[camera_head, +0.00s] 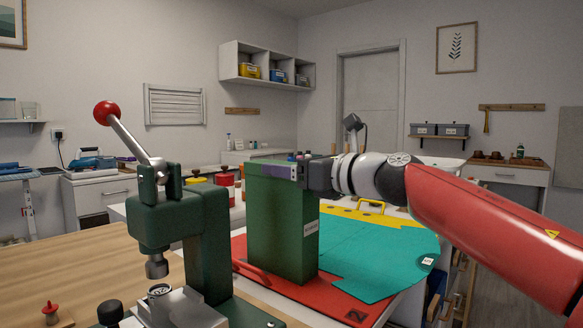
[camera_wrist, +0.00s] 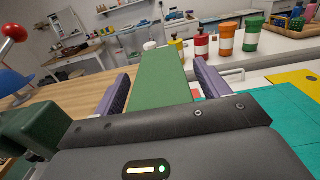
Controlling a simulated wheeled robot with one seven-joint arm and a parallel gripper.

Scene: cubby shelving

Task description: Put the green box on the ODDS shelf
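My gripper (camera_head: 292,173) is at the top of the box, reaching in from the right. In the wrist view the green box (camera_wrist: 162,82) lies between my two purple fingers, one close along each side. I cannot tell whether both fingers press on it. A white wall cubby unit (camera_head: 231,62) hangs at the back. No ODDS lettering is readable.
A dark green press with a red-knobbed lever (camera_head: 195,235) stands close on the left. A teal mat (camera_head: 375,255) and red mat (camera_head: 345,308) cover the table. Coloured tubs (camera_wrist: 227,38) stand beyond the box.

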